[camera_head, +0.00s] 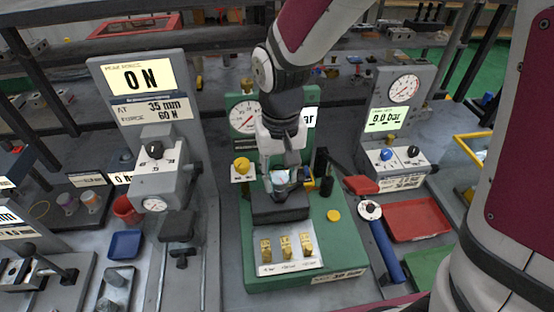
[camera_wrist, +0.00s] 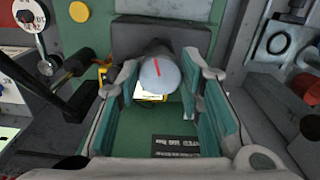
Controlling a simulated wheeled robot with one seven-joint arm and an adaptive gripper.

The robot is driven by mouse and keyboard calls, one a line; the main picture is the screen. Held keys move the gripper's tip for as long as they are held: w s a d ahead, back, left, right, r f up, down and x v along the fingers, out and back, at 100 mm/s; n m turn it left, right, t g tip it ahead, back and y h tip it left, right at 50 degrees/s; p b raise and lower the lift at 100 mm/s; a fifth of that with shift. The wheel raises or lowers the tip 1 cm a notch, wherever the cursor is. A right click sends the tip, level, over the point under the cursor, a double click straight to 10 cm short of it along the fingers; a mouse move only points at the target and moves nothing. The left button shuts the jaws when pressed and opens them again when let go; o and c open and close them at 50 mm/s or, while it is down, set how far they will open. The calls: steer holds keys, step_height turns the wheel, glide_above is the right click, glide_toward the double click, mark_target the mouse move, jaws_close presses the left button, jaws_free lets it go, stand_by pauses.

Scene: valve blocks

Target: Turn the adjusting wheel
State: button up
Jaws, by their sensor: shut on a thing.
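The adjusting wheel (camera_wrist: 158,76) is a grey round knob with a red line on its face, in the wrist view. It stands on the dark block of the green valve stand (camera_head: 330,262). My gripper (camera_wrist: 163,82) is shut on the wheel, one teal-padded finger at each side. In the head view my gripper (camera_head: 285,178) comes down over the dark block and hides most of the wheel.
A yellow knob (camera_head: 241,165) sits left of my gripper, and a black lever (camera_head: 321,160) close on its right. Several brass fittings (camera_head: 284,247) stand on a white plate in front. A grey press (camera_head: 140,90) is at left; a gauge stand (camera_head: 400,110) and red tray (camera_head: 417,220) at right.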

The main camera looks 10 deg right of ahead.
mark_target(280, 178)
steer(key=o, duration=1.2)
steer(key=shift+c, duration=0.2)
step_height(280, 178, up, 12)
steer(key=s+d+r+t, duration=0.2)
steer(key=s+d, duration=0.4)
steer(key=s, duration=0.1)
steer(key=s+d+r+m+t, duration=0.1)
steer(key=s+d+r+t, duration=0.1)
steer(key=s+d, duration=0.4)
steer(key=shift+s+d+r+t, duration=0.3)
steer(key=shift+s+r+t, duration=0.1)
steer(key=shift+s+r, duration=0.15)
